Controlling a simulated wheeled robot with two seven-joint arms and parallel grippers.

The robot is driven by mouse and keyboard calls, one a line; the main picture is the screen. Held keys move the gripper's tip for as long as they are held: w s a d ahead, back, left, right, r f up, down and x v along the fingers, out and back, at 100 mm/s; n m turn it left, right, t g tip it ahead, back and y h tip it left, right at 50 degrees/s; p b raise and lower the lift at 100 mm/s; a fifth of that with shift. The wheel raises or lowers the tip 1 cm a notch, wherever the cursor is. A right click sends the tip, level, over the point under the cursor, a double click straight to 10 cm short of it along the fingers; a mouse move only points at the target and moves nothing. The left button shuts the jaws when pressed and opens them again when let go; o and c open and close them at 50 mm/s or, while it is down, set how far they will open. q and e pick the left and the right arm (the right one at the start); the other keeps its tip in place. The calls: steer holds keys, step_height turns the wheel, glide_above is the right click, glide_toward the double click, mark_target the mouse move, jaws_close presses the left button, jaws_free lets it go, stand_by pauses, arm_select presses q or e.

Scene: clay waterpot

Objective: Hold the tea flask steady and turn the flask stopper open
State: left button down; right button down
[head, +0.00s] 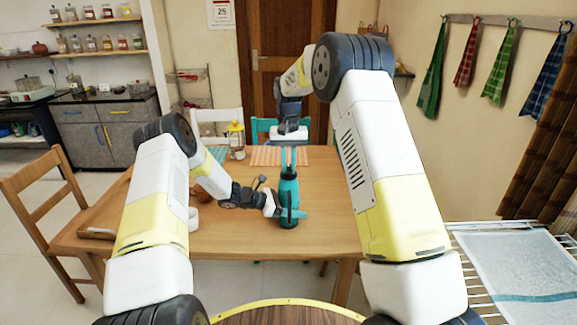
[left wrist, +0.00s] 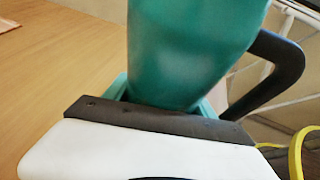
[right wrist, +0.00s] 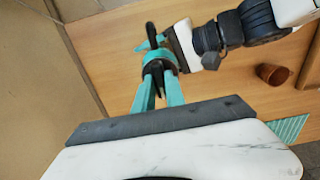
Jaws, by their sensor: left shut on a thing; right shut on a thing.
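The teal tea flask (head: 289,204) stands upright near the front edge of the wooden table, with a black handle that shows in the left wrist view (left wrist: 282,65). My left gripper (head: 284,212) comes in from the left, shut on the flask's body; its teal fingers sit either side of it in the left wrist view. The dark flask stopper (head: 289,172) is at the top. My right gripper (head: 289,166) points straight down from above, with its teal fingers shut on the stopper.
The wooden table (head: 235,235) is clear around the flask. A brown cup (right wrist: 273,75) and a tray (head: 98,232) are to the left. A lantern (head: 236,140) and an orange striped mat (head: 265,156) are at the back. Chairs stand around the table.

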mark_target(289, 167)
steer(key=shift+n, duration=0.3)
steer(key=c, duration=1.4)
jaws_free()
step_height(289, 167, up, 12)
arm_select(q)
steer(key=shift+c, duration=1.2)
jaws_free()
